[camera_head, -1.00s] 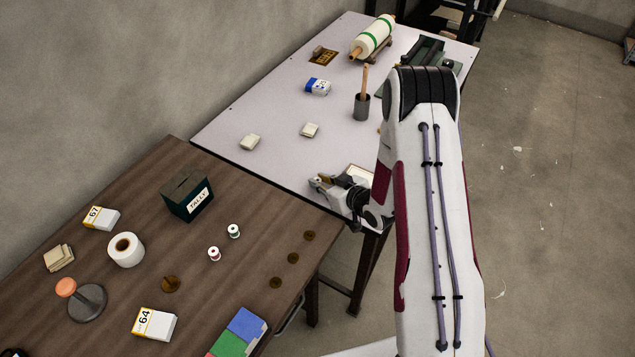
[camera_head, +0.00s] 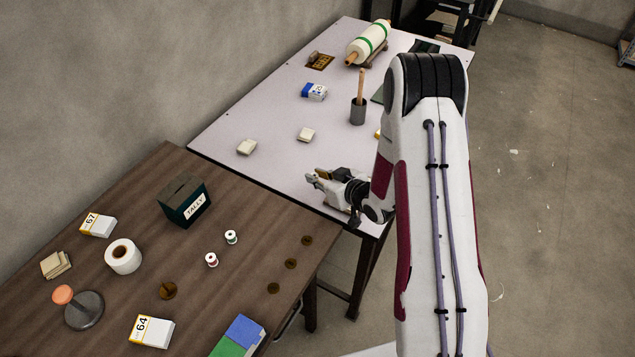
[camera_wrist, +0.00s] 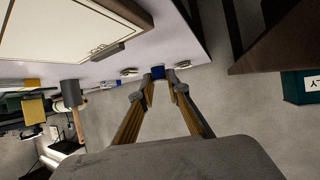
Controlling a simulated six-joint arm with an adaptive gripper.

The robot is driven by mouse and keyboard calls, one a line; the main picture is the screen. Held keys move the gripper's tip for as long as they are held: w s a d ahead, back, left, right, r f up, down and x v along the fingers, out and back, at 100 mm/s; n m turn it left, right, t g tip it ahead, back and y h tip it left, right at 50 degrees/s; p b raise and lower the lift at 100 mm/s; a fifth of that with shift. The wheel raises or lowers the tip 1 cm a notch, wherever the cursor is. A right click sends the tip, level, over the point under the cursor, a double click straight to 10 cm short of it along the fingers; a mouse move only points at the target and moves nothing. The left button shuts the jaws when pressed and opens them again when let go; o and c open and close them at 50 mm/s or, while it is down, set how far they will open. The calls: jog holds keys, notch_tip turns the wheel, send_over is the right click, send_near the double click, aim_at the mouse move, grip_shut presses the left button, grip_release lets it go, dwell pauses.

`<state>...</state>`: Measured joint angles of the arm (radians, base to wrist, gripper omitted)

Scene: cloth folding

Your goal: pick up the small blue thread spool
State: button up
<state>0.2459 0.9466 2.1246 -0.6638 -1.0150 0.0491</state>
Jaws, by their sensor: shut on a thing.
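My gripper (camera_wrist: 158,73) is shut on the small blue thread spool (camera_wrist: 158,72). In the wrist view the spool shows as a small dark blue piece between the two fingertips. In the head view my gripper (camera_head: 311,178) is over the near edge of the pale table, close to the brown table's corner. The spool cannot be made out there.
The brown table (camera_head: 130,215) carries a dark tally box (camera_head: 184,204), two small white spools (camera_head: 231,237) and other items.

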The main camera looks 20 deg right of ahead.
jog(key=shift+r, duration=2.9)
